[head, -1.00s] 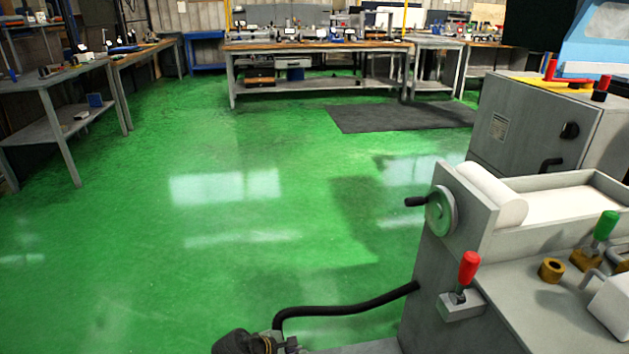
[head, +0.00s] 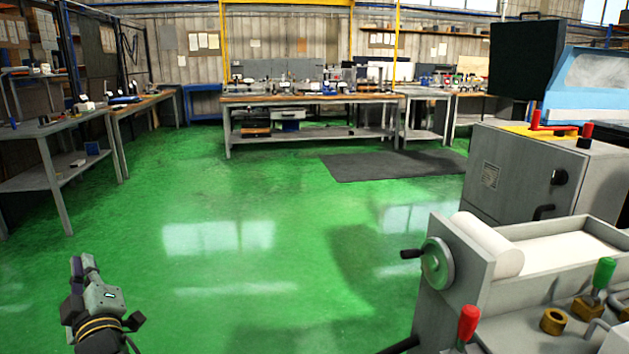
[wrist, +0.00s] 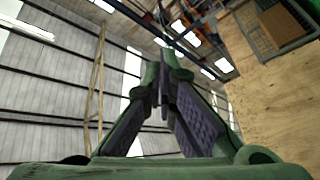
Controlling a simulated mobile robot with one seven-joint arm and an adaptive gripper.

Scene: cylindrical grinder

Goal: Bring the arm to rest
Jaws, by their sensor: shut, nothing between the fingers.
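My gripper (head: 78,270) stands at the lower left of the head view, pointing upward over the green floor, clear of the machine and benches. In the wrist view my gripper's two fingers (wrist: 163,80) come together at their tips, with nothing held between them.
The grey grinder (head: 510,270), with its handwheel (head: 436,263) and red-knobbed lever (head: 468,325), fills the lower right. A workbench (head: 310,100) stands at the back and another bench (head: 45,130) at the left. The green floor (head: 220,200) between is open.

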